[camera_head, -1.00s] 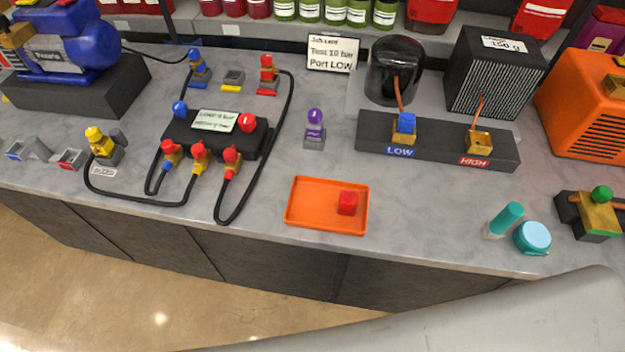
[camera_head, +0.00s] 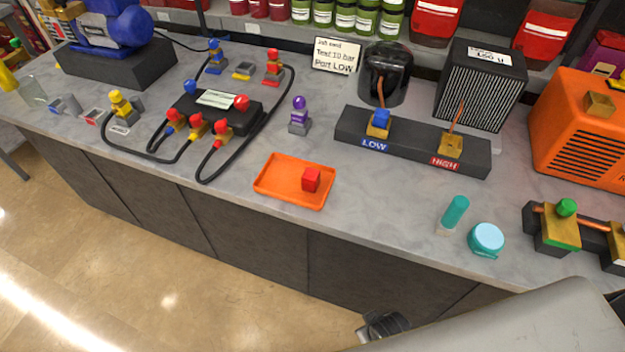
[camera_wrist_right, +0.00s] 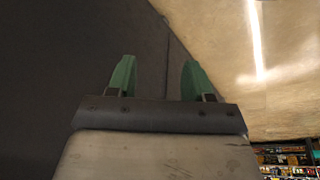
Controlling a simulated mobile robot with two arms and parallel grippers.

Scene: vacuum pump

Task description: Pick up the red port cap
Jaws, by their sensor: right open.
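The red port cap (camera_head: 311,180) is a small red block in the right part of the orange tray (camera_head: 268,186), near the counter's front edge. A blue cap (camera_head: 381,119) sits on the brass port labelled LOW; the HIGH brass port (camera_head: 451,145) shows no cap. My right gripper (camera_wrist_right: 158,78) is open and empty in the right wrist view, facing the dark cabinet front and floor. In the head view my right arm comes in at the bottom right, with a dark part of it by the cabinet; its fingers are not clear there. My left gripper is not in view.
A black manifold (camera_head: 238,117) with hoses lies left of the tray, and a purple-topped fitting (camera_head: 299,117) stands behind it. A teal bottle (camera_head: 454,212) and teal round container (camera_head: 486,239) stand to the right. The counter between tray and teal bottle is clear.

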